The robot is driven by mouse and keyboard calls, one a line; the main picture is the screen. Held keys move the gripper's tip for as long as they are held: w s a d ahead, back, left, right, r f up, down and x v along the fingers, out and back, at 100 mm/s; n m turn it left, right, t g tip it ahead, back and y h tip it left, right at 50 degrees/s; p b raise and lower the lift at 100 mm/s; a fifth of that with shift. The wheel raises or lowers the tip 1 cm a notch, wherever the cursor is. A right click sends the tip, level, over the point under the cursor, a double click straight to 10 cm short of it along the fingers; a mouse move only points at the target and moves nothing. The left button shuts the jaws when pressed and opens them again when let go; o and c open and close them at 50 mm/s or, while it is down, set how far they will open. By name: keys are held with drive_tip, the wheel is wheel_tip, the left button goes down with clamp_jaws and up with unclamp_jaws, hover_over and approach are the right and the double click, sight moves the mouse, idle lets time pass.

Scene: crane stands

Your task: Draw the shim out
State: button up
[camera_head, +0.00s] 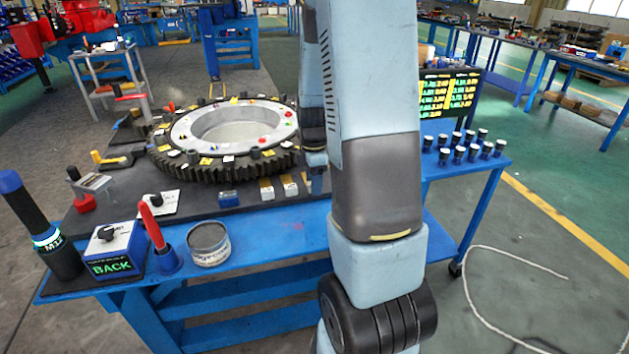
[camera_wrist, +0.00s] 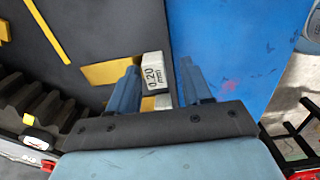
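A pale block marked "0.20 mm" (camera_wrist: 153,70) shows in the wrist view, with a flat yellow piece (camera_wrist: 104,73) reaching left from it. I take these to be a shim and its tag. My gripper (camera_wrist: 159,66) is open, with the left finger overlapping the yellow piece and the right finger over the blue surface. The block shows between the fingers; contact is unclear. Part of another pale-and-yellow piece (camera_wrist: 161,102) shows below it. In the head view, two yellow-and-white blocks (camera_head: 266,189) (camera_head: 290,186) lie before the toothed ring (camera_head: 225,135). My arm hides the fingertips there.
A blue bench (camera_head: 265,233) carries a dark mat, a BACK box (camera_head: 111,253), a red-handled tool (camera_head: 155,230), a tin (camera_head: 209,243) and a dark cylinder (camera_head: 38,228).

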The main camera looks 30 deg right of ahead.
drive_tip(key=shift+r, duration=0.1)
wheel_tip(320, 180, up, 14)
drive_tip(key=shift+f, duration=0.25)
idle(0.5)
drive_tip(key=shift+r, duration=0.1)
drive_tip(key=s+a+r+m+t, duration=0.2)
drive_tip(key=s+a+r+m, duration=0.3)
drive_tip(key=s+a+m, duration=0.2)
drive_tip(key=s+a+r+m+t, duration=0.3)
drive_tip(key=s+a+r+m, duration=0.3)
drive_tip(key=s, duration=0.4)
drive_tip(key=shift+s+a+r+m+t, duration=0.2)
drive_tip(key=shift+a+r+m+t, duration=0.1)
drive_tip(key=shift+a+m, duration=0.55)
